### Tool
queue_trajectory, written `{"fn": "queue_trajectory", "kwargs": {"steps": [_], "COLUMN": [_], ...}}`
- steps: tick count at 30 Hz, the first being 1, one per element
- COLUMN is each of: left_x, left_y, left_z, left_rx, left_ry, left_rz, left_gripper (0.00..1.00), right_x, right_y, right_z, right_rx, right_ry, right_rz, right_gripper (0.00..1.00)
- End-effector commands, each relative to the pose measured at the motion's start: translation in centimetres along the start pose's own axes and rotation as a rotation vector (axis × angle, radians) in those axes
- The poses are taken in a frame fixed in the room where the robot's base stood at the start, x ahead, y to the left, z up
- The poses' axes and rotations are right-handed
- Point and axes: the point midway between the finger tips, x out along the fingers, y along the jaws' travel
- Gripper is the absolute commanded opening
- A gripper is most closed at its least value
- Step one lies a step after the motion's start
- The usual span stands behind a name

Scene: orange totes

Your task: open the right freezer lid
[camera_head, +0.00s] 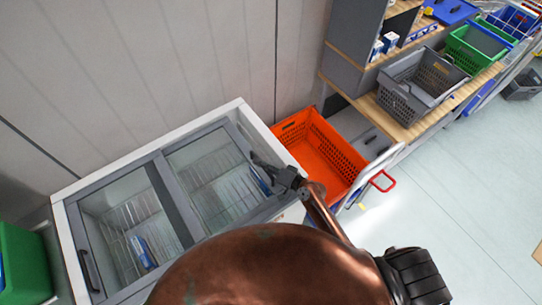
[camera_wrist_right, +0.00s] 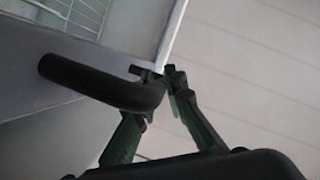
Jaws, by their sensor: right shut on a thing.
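The chest freezer (camera_head: 64,222) has a white rim and two glass lids in grey frames. The right freezer lid (camera_head: 196,157) lies flat in the frame, with wire baskets visible through its glass. My right gripper (camera_head: 262,164) is at the right edge of this lid. In the right wrist view, my right gripper (camera_wrist_right: 157,78) is shut on the black bar handle (camera_wrist_right: 95,82) near its bent end. The left lid (camera_head: 118,224) is also down, with its own dark handle (camera_head: 90,270) at its left edge. My left gripper is not in view.
An orange tote (camera_head: 318,152) stands just right of the freezer. A shelf with a grey basket (camera_head: 420,85) and a green basket (camera_head: 474,48) is at the upper right. A green container (camera_head: 22,262) is at the lower left. Open floor lies at the right.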

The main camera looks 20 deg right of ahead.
Motion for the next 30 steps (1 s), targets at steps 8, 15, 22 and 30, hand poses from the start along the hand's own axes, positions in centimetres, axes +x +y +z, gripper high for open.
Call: {"fn": "queue_trajectory", "kwargs": {"steps": [8, 15, 22, 30], "left_x": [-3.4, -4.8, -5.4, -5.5], "left_y": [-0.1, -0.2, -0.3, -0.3], "left_z": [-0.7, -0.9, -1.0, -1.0], "left_rx": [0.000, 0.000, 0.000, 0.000], "left_ry": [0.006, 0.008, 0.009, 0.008], "left_rz": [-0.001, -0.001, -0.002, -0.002], "left_gripper": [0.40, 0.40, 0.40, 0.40], "right_x": [2.6, 4.4, 5.3, 5.6], "right_y": [-5.5, -8.6, -9.9, -10.2], "right_z": [7.0, 11.5, 13.7, 14.2], "right_rx": [0.006, 0.004, 0.001, 0.001], "right_ry": [-0.010, -0.008, -0.006, -0.005], "right_rz": [-0.004, -0.004, -0.003, -0.003], "right_gripper": [0.00, 0.00, 0.00, 0.00]}}
